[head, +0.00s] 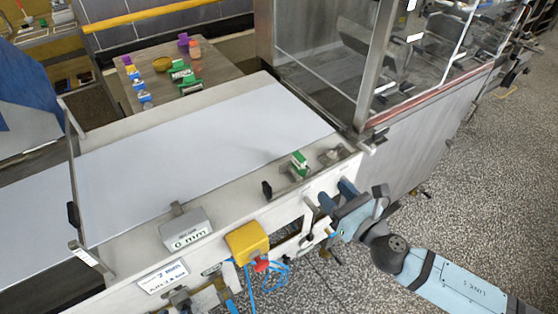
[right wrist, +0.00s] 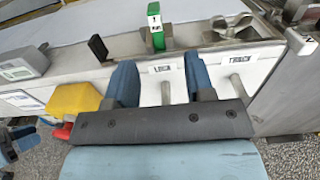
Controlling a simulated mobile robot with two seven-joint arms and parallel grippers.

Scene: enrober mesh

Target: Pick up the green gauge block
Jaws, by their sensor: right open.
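A green gauge block (head: 299,160) with a white, marked end stands on the rail at the near right of the white belt. In the right wrist view the green block (right wrist: 157,36) stands upright on the rail, ahead of the fingers and between their lines. My right gripper (head: 336,190) is open, with its two blue fingers apart and nothing between them. It is in front of the machine's near side, to the right of and nearer than the block. The right wrist view also shows the open fingers (right wrist: 160,72).
A black tab (head: 267,189) stands left of the block, and a metal fitting (head: 334,155) sits right of it. A grey display box (head: 186,234) and a yellow box (head: 247,243) are further left. A table (head: 215,83) behind holds several small coloured items, some green.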

